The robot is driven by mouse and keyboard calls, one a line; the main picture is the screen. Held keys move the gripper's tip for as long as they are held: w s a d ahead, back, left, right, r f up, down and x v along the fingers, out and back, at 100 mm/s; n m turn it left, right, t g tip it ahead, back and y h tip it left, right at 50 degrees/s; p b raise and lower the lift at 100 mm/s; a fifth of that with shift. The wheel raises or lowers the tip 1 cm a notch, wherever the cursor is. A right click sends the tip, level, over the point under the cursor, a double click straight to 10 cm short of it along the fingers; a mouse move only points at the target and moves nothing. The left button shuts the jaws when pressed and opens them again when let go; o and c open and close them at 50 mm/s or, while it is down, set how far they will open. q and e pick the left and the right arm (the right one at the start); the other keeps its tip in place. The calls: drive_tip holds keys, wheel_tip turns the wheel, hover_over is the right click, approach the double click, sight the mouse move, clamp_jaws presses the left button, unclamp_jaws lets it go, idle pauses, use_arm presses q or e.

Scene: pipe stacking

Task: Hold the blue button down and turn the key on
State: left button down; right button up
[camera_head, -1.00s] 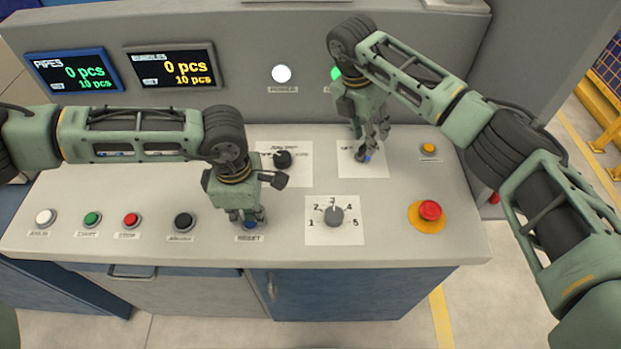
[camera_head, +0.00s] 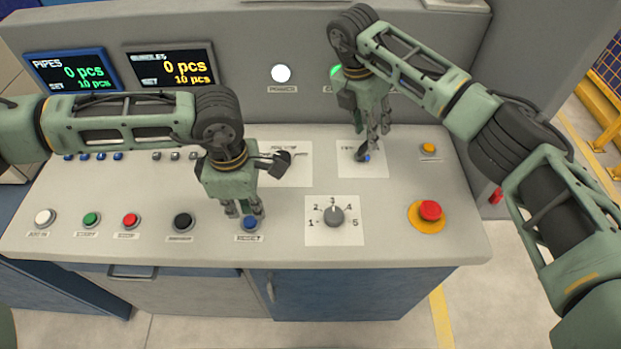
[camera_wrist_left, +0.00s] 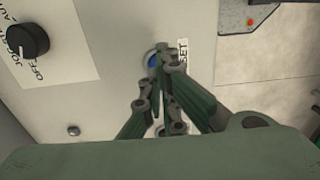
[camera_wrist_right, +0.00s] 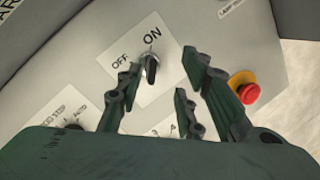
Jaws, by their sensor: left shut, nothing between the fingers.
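The blue button (camera_head: 250,222), labelled RESET, is at the front of the sloped panel. My left gripper (camera_head: 244,211) is shut and empty, its fingertips just above the button. In the left wrist view the blue cap (camera_wrist_left: 153,61) shows partly beside the fingertips; I cannot tell any contact. The dark key (camera_head: 362,155) sits in its switch on a white plate. In the right wrist view the key (camera_wrist_right: 152,68) lies roughly in line with the ON mark. My right gripper (camera_head: 374,138) is open above the key, its fingers apart on either side in the wrist view.
A rotary dial (camera_head: 334,216) and a red emergency button (camera_head: 430,210) are right of the blue button. A black button (camera_head: 184,221) is to its left. A black selector (camera_head: 281,160) stands behind my left gripper. A green lamp (camera_head: 336,72) is partly hidden by my right arm.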

use_arm(q)
wheel_tip(320, 180, up, 6)
drive_tip(key=shift+r, duration=0.2)
idle(0.3)
idle(0.4)
